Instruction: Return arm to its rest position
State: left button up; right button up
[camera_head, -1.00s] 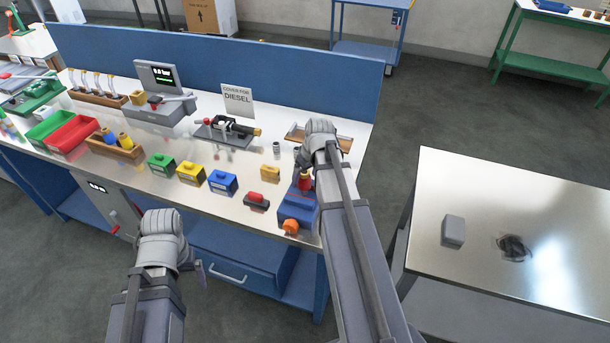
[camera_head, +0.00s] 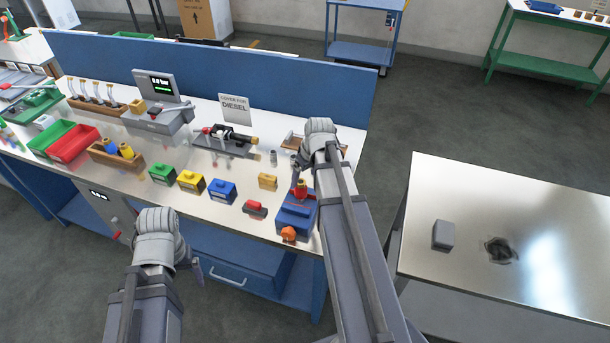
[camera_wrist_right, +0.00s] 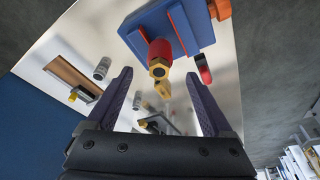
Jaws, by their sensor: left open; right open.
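My right arm reaches over the right end of the workbench in the head view, with the right gripper (camera_head: 298,176) partly hidden behind its own wrist. In the right wrist view its two fingers (camera_wrist_right: 155,100) are spread apart with nothing between them. A blue block with a red and brass fitting (camera_wrist_right: 160,58) lies beyond the fingertips, apart from them; it also shows in the head view (camera_head: 296,213). My left arm is low in front of the bench, its gripper (camera_head: 196,270) mostly hidden behind the wrist, clear of the bench top.
The bench top (camera_head: 150,195) holds green, yellow and blue boxes, a red-and-black part (camera_head: 255,208), a yellow block (camera_head: 267,181) and a dark fixture (camera_head: 225,140). A side table (camera_head: 560,220) at right holds a grey block (camera_head: 443,235) and a dark round thing. Floor separates the tables.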

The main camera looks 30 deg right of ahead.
aim_at(301, 188)
jog(key=shift+f, duration=0.1)
jog(key=b+x, duration=0.7)
jog(key=shift+w+f+b, duration=0.15)
jog(key=shift+f+b, duration=0.15)
jog(key=shift+f, duration=0.05)
jog(key=shift+r, duration=0.2)
jog(key=p+v, duration=0.8)
jog(key=b+x, duration=0.8)
jog(key=shift+f, duration=0.4)
notch_tip(301, 188, up, 6)
jog(key=p, duration=0.5)
jog(key=shift+p, duration=0.4)
